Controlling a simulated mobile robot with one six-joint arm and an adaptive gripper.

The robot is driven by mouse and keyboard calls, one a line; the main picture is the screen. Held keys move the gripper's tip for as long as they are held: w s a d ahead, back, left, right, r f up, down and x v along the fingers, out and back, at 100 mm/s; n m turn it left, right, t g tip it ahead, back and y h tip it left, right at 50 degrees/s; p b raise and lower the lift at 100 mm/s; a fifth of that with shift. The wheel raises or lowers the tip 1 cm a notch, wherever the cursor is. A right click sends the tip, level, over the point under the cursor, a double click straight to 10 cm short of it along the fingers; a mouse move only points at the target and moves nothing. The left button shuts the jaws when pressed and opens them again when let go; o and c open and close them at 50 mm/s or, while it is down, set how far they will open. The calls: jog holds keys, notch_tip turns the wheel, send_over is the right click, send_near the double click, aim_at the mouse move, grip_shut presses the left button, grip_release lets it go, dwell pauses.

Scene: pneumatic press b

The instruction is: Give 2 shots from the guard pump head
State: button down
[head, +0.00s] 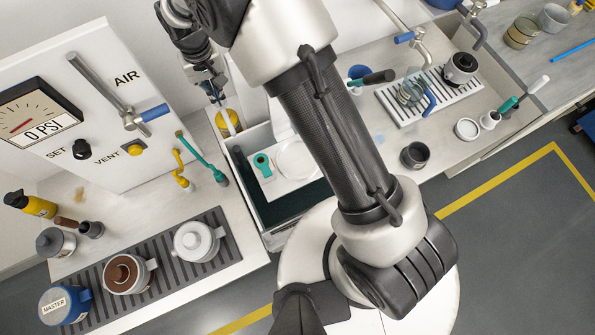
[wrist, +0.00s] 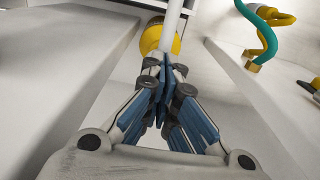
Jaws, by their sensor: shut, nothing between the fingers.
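A round yellow part with a pale rod across it (head: 228,120) stands at the back of the counter, right of the air panel; it looks like the guard pump head, though no label shows. It also shows in the wrist view (wrist: 152,38), just beyond my fingertips and partly hidden by them. My gripper (head: 216,96) is shut and empty, above and slightly left of the yellow part in the head view. In the wrist view my gripper (wrist: 168,62) has its blue finger pads together. I cannot tell whether the fingertips touch the yellow part.
The air panel (head: 118,100) with its blue-handled valve (head: 152,112) stands to the left. A green hose (head: 200,158) lies below. My arm hides the centre.

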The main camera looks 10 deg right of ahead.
jog(key=shift+f, duration=0.55)
jog(key=shift+f+b, duration=0.4)
jog(key=shift+b, duration=0.1)
jog(key=shift+r+p, duration=0.75)
jog(key=shift+r, duration=0.3)
jog(key=shift+r+p, duration=0.65)
jog(key=shift+r, duration=0.4)
jog(key=shift+r+p, duration=1.4)
jog(key=shift+r, duration=0.65)
jog(key=shift+f, duration=0.1)
jog(key=shift+s, duration=0.1)
